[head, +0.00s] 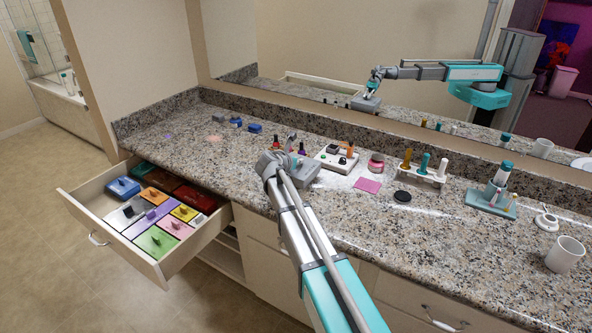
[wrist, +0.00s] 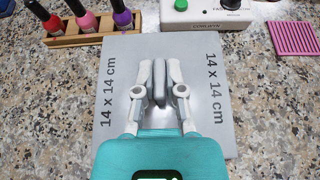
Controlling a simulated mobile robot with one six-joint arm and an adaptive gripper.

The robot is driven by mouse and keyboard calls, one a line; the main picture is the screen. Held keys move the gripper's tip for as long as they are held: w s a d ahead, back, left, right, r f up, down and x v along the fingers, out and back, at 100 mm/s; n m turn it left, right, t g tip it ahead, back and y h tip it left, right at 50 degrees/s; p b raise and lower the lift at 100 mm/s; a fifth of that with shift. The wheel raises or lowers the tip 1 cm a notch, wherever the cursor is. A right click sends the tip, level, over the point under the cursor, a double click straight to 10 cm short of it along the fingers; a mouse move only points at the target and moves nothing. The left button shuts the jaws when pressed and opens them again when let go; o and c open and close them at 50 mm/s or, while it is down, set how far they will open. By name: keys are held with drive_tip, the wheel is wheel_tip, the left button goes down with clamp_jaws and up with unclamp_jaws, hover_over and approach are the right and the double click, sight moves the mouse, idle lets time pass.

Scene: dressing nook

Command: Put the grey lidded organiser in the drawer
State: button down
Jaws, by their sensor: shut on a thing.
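The grey lidded organiser (head: 306,173) is at the counter's middle, under my gripper (head: 283,168). In the wrist view, the organiser (wrist: 118,62) is a flat grey square marked "14 x 14 cm" on two sides. My gripper (wrist: 158,82) is shut on the upright grey handle at the lid's middle. I cannot tell whether the organiser's base touches the counter. The drawer (head: 112,238) is pulled open at the left below the counter. It holds several coloured lidded boxes, among them blue, orange, red, purple, yellow, pink and green, and a light grey one.
A nail polish rack (wrist: 90,36) and a white control box (head: 334,162) stand close behind the organiser. A pink pad (head: 367,185) and black disc (head: 402,196) lie to the right. Small blue blocks (head: 254,128) lie at the back left. The counter's left part is mostly clear.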

drive_tip(key=shift+f+b, duration=0.85)
drive_tip(key=shift+f, duration=0.3)
drive_tip(key=shift+f, duration=0.2)
drive_tip(key=c, duration=0.7)
unclamp_jaws()
drive_tip(key=shift+r, duration=0.1)
drive_tip(key=shift+r, duration=0.1)
drive_tip(key=shift+s+a+r, duration=0.1)
drive_tip(key=shift+r, duration=0.05)
drive_tip(key=shift+p+v, duration=2.65)
drive_tip(key=shift+v, duration=3.25)
